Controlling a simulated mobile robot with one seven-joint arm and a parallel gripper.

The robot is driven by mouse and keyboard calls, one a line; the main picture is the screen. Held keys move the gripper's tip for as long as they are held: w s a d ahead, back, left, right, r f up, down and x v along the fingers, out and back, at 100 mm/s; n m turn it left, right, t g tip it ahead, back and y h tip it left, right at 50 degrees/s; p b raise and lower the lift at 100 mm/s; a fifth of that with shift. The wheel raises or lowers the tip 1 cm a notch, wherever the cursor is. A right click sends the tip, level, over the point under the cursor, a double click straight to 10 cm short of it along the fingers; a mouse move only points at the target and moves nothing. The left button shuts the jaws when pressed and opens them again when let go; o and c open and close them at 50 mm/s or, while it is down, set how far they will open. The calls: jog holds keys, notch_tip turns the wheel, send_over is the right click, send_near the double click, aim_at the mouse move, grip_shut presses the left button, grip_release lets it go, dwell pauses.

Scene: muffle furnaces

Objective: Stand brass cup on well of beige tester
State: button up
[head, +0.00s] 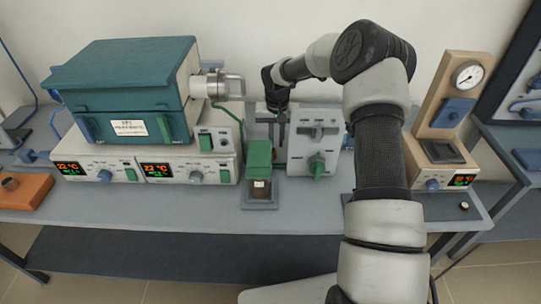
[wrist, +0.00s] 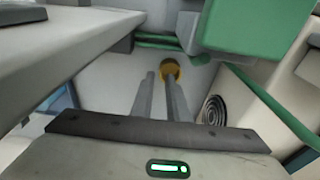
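The beige tester (head: 445,107) stands at the right of the bench, with a round gauge on its upright. A dark recessed square on its base (head: 440,150) looks like the well, with no cup visible on it. A brass-coloured round thing, probably the brass cup (wrist: 171,67), shows in the wrist view just beyond the fingertips, partly overlapped by the right finger. I cannot make it out in the head view. My gripper (head: 279,136) points down behind the green press, at the bench's middle. It also shows in the wrist view (wrist: 158,74), with its fingers apart and nothing visibly held.
A green press (head: 259,155) stands close in front of my gripper. A grey box with a green knob (head: 313,140) is right beside it. A teal furnace (head: 130,85) fills the left. A small round item (head: 464,206) lies near the bench's right front edge.

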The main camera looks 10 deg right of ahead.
jog(key=f, duration=0.4)
jog(key=shift+w+f, duration=0.3)
jog(key=shift+w, duration=0.05)
grip_shut()
jog(key=shift+r, duration=0.1)
